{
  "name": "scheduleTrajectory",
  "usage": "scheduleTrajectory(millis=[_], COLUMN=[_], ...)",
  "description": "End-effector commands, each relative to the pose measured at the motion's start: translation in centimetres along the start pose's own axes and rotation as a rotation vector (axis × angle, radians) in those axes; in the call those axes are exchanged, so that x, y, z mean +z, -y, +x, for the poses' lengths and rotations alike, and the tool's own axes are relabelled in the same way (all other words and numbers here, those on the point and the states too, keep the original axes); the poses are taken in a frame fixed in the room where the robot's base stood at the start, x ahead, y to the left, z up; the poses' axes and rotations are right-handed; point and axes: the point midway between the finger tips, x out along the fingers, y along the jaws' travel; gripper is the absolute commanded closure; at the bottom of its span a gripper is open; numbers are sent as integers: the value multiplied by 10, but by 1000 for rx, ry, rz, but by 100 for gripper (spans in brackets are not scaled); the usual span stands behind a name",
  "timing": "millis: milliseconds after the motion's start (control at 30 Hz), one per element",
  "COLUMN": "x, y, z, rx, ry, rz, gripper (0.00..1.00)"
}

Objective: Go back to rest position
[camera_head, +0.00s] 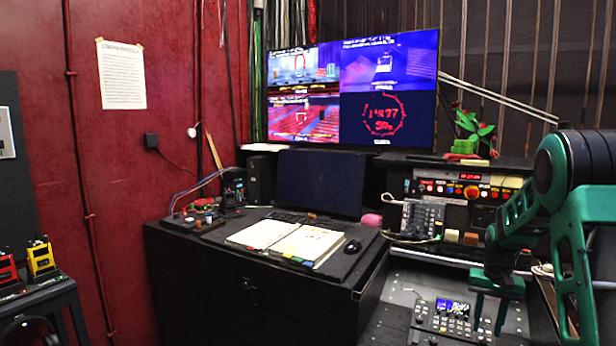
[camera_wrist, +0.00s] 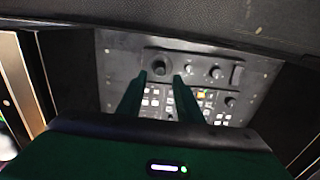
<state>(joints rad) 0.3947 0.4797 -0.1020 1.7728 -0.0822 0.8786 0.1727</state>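My gripper (camera_head: 489,322) is at the lower right in the head view, at the end of my green arm. It points down over a grey control panel (camera_head: 447,322) with a small lit screen and buttons. In the wrist view, the two green fingers of my gripper (camera_wrist: 159,77) stand apart with nothing between them. The control panel (camera_wrist: 120,65) lies beyond them, with knobs and rows of white buttons, one lit yellow. The fingers hide part of the panel. I cannot tell whether they touch it.
A black desk (camera_head: 190,262) with open binders (camera_head: 285,240) and a mouse (camera_head: 352,247) stands left of my arm. A console (camera_head: 470,190) with coloured buttons is behind my gripper. A large monitor (camera_head: 400,80) hangs behind. Free room shows above the control panel's left side.

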Motion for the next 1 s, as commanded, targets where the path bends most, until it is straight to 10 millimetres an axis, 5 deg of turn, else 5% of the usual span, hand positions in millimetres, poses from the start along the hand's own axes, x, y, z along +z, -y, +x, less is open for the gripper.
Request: scheduleTrajectory(millis=[167, 600, 1000], x=[25, 172, 316], y=[-5, -37, -69], z=[-24, -103, -116], rx=[8, 28, 12], ry=[-6, -12, -3], rz=[-1, -7, -23], gripper=[67, 67, 67])
